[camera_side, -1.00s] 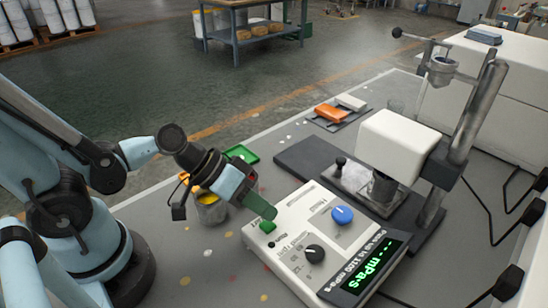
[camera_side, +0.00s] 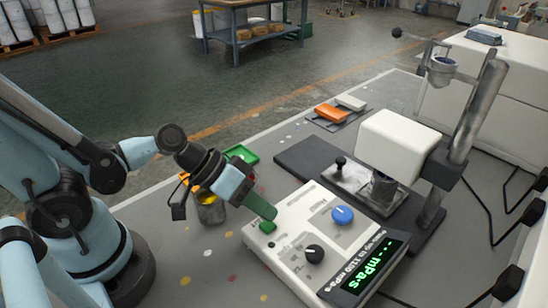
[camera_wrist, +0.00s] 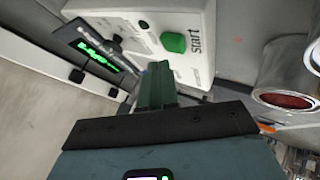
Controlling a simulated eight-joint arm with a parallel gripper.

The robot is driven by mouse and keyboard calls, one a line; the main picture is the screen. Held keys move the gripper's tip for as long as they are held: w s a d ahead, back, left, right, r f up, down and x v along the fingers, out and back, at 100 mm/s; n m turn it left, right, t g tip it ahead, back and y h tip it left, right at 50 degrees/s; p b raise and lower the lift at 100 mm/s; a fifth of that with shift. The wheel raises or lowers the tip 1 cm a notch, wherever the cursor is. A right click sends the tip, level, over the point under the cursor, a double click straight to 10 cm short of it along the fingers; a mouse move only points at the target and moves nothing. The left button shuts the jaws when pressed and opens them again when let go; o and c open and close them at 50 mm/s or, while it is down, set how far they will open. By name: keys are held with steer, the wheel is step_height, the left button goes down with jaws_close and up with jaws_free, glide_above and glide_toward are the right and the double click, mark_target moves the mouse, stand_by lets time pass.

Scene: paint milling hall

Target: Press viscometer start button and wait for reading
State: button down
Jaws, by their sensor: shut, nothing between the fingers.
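The viscometer's white control box (camera_side: 295,232) lies on the grey bench, with a blue knob (camera_side: 342,215), a black knob (camera_side: 314,254) and a lit green display (camera_side: 366,268) showing dashes and "mPa·s". Its green start button (camera_side: 267,227) is at the box's near left corner. In the wrist view the start button (camera_wrist: 174,42) shows beside the word "start". My gripper (camera_side: 272,212) is shut and empty, its green fingers just above the button in the side view. In the wrist view the fingertips (camera_wrist: 160,68) appear just short of the button; I cannot tell whether they touch.
The viscometer head (camera_side: 398,140) hangs on a metal stand over a dark cup (camera_side: 383,188). Orange and white blocks lie on a dark mat (camera_side: 338,118) farther back.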

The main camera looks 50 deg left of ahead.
mark_target(262, 222)
steer(key=shift+f, duration=0.1)
steer(key=shift+f, duration=0.3)
stand_by(0.4)
steer(key=shift+r, duration=0.45)
steer(key=shift+r, duration=2.5)
steer(key=shift+a, duration=0.1)
